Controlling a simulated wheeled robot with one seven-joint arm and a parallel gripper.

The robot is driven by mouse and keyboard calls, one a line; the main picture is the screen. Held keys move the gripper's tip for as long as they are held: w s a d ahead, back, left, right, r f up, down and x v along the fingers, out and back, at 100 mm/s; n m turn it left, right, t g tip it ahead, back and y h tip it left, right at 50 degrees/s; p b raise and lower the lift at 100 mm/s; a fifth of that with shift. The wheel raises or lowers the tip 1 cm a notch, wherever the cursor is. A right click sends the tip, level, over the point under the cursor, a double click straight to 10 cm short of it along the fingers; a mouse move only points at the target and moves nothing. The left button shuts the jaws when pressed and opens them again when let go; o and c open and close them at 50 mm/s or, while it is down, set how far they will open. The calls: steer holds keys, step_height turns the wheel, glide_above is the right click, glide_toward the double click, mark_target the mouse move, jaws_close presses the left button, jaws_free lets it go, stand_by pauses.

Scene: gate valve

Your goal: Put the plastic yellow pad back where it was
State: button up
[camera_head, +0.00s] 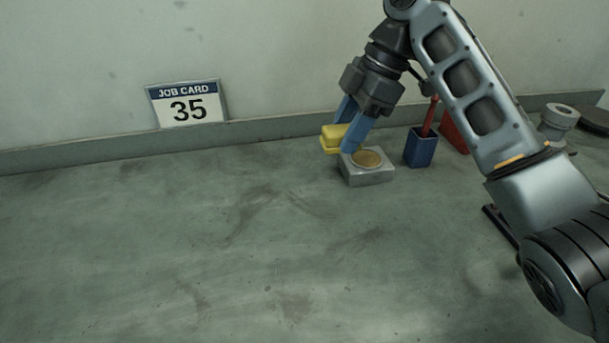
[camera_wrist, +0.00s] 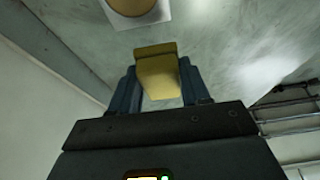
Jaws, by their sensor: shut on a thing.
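The yellow pad (camera_head: 332,138) is a small yellow block held between the blue fingers of my gripper (camera_head: 349,128). My gripper is shut on it. In the wrist view the yellow pad (camera_wrist: 158,75) sits between the two fingers (camera_wrist: 158,88). In the head view the pad shows just left of a grey block with a round tan disc on top (camera_head: 367,175), and appears raised above the floor surface. The wrist view shows the block's tan disc (camera_wrist: 128,6) beyond the pad, apart from it. One finger overlaps the block's back left corner in the head view.
A blue holder (camera_head: 420,149) with a red-handled item stands right of the grey block. A red container (camera_head: 455,132) and a grey flanged part (camera_head: 556,121) are farther right. A job card reading 35 (camera_head: 188,104) leans at the wall. The surface (camera_head: 200,240) at left and front is clear.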

mark_target(327, 130)
steer(key=a+f, duration=0.1)
steer(key=a, duration=0.1)
steer(key=s+a+f, duration=0.1)
steer(key=a+f, duration=0.2)
steer(key=a, duration=0.2)
steer(key=shift+s+f+p, duration=0.15)
steer(key=shift+s+p, duration=0.2)
steer(key=shift+s, duration=0.05)
steer(key=shift+f, duration=1.95)
steer(key=shift+f, duration=0.1)
steer(key=o, duration=1)
steer(key=v, duration=1.2)
